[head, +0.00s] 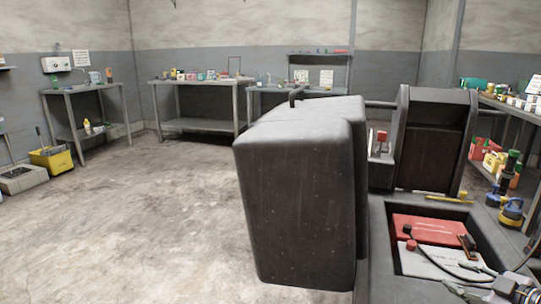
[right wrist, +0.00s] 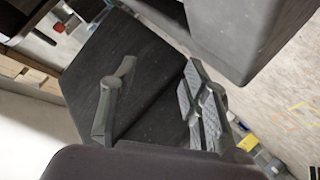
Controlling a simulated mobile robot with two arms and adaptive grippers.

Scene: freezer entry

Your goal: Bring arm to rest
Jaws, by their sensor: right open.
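My right gripper (head: 456,276) is at the bottom right of the head view, over the near end of an open battery bay in a dark machine. In the right wrist view its two fingers stand apart with nothing between them (right wrist: 155,92). A dark panel of the machine lies behind the fingers there. In the bay are a red battery part (head: 428,229) and a pale grey labelled block (head: 440,264), with a dark cable near the gripper. I cannot tell whether the gripper touches the cable or block. My left gripper is not in view.
A large dark machine cover (head: 295,190) stands in the middle. A crowded shelf (head: 520,115) is at the right. The concrete floor (head: 140,225) at the left is clear.

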